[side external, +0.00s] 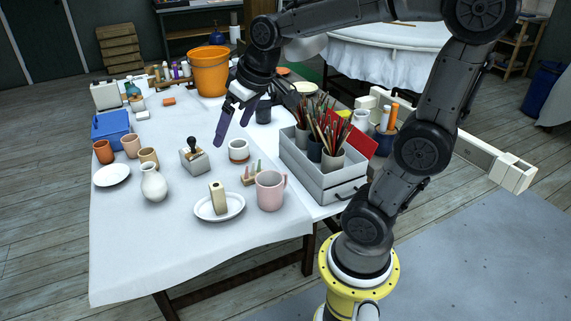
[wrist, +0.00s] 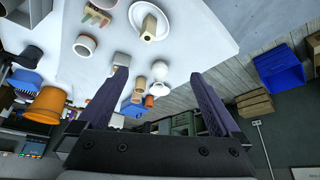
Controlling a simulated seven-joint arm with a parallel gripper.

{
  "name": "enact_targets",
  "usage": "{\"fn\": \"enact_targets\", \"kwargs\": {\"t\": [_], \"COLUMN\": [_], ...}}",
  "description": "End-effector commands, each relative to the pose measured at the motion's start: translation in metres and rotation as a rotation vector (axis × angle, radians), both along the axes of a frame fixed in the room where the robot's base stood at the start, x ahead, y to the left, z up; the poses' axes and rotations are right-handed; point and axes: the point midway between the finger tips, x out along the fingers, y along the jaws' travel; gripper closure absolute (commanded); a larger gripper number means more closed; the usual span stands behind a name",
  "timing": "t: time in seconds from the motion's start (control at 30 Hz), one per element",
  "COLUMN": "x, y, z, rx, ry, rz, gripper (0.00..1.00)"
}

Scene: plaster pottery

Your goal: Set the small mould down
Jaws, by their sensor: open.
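My gripper (side external: 232,134) has two purple fingers, spread wide apart with nothing between them, above the white-covered table. It also shows open and empty in the wrist view (wrist: 158,74). A small pale grey block (side external: 194,163) with a dark knob on top stands on the cloth, below and left of the fingers. A short white round pot (side external: 238,153) with a brownish inside stands just below the fingers; it also shows in the wrist view (wrist: 85,46). I cannot tell for certain which one is the small mould.
A pink mug (side external: 270,191), a white dish (side external: 229,212) bearing a tan block (side external: 217,198), and a white vase (side external: 154,184) stand at the front. A grey caddy (side external: 301,159) with brush pots is right, an orange bucket (side external: 209,72) behind. The cloth's front left is clear.

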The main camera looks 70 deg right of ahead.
Motion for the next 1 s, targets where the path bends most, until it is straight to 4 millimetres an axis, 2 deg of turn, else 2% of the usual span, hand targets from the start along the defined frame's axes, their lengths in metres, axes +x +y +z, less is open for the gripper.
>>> {"fn": "enact_targets", "kwargs": {"t": [0.03,0.1,0.2,0.3,0.4,0.57,1.0], "x": [-0.022,-0.05,-0.086,-0.112,-0.129,-0.137,-0.136], "y": [0.018,0.036,0.054,0.064,0.068,0.07,0.07], "z": [0.003,0.002,-0.004,-0.012,-0.019,-0.023,-0.022], "rx": [-0.004,-0.005,-0.005,-0.004,-0.005,-0.005,-0.005], "ry": [-0.014,-0.021,-0.029,-0.035,-0.036,-0.036,-0.037], "rz": [0.034,0.073,0.118,0.151,0.172,0.181,0.18], "gripper": [0.0,0.0,0.0,0.0,0.0,0.0,0.0]}}
